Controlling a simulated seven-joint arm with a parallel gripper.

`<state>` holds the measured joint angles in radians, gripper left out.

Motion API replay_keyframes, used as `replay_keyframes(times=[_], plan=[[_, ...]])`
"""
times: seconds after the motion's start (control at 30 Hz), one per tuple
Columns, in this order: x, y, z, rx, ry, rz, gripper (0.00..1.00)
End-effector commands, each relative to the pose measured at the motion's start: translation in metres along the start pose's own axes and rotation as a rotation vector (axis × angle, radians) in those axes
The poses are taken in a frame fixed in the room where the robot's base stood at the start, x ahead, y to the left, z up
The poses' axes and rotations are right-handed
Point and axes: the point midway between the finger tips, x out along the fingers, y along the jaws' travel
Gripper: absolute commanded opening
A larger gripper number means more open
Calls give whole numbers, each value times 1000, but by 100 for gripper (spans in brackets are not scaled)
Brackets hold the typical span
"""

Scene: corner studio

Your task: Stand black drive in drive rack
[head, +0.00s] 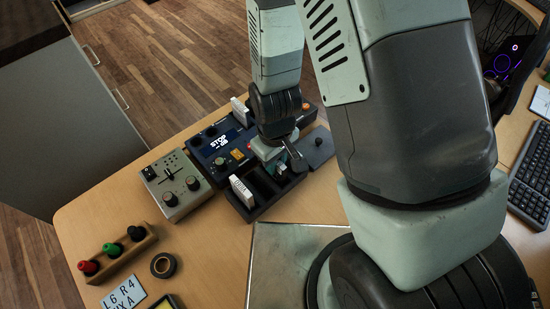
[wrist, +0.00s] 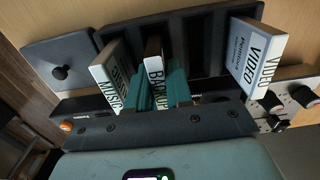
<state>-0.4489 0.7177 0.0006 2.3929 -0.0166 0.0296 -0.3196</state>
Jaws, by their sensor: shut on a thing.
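My gripper (wrist: 163,90) is shut on a black drive (wrist: 153,46) with a white "BACKUP" label. The teal fingers pinch it from its sides. The drive rack (wrist: 220,14) is a dark tray with upright slots, and it also shows in the head view (head: 258,211). The black drive is over the rack, upright or nearly so. I cannot tell whether its lower end is inside a slot. A white "MUSIC" drive (wrist: 118,75) stands close beside it on the left in the wrist view. A white "VIDEO" drive (wrist: 256,57) stands at the rack's other end.
Slots between the black drive and the video drive look empty. A grey knob box (head: 174,186) stands left. A dark knobbed plate (head: 318,146) lies right.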

Motion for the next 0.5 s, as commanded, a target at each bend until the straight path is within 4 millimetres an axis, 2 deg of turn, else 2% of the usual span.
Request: replay_keyframes(times=[0.2,0.23,0.4,0.5], plan=[[4,0,0,0,-1,0,0],[4,0,0,0,0,0,25],[4,0,0,0,0,0,50],[4,0,0,0,0,0,50]])
